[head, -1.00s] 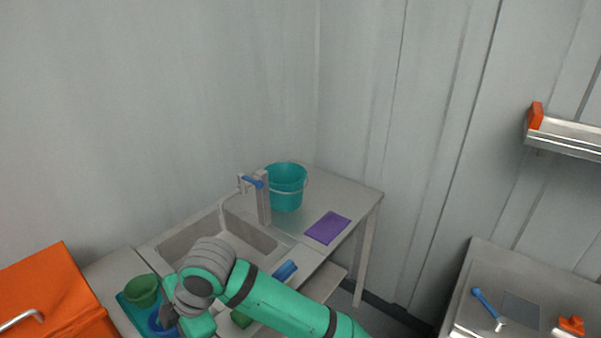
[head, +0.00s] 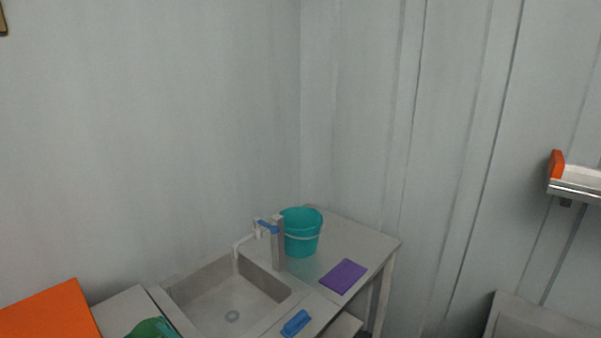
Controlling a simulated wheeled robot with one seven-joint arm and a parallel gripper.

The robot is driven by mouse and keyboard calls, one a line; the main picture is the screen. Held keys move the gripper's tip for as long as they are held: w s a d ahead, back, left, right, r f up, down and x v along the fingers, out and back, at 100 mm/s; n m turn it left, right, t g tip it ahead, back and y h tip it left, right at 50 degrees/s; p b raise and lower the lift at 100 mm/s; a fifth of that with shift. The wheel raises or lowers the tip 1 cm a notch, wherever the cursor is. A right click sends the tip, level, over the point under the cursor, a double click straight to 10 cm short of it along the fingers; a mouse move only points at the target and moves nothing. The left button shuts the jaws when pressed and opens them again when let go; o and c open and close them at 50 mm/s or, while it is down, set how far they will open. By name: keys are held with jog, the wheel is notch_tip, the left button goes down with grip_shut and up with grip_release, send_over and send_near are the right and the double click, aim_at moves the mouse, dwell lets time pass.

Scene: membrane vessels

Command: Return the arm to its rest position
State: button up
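My gripper is not in view, and no part of my arm can be made out with certainty. A green shape (head: 150,328) is cut off by the bottom edge at the lower left. I cannot tell if it is the green bowl or part of my arm.
The sink (head: 225,300) has a grey tap (head: 278,245) with a blue handle. A teal bucket (head: 301,240) and a purple cloth (head: 343,276) are on the counter. A blue object (head: 296,323) lies at its front. An orange box (head: 48,312) is at left, a wall shelf (head: 577,190) at right.

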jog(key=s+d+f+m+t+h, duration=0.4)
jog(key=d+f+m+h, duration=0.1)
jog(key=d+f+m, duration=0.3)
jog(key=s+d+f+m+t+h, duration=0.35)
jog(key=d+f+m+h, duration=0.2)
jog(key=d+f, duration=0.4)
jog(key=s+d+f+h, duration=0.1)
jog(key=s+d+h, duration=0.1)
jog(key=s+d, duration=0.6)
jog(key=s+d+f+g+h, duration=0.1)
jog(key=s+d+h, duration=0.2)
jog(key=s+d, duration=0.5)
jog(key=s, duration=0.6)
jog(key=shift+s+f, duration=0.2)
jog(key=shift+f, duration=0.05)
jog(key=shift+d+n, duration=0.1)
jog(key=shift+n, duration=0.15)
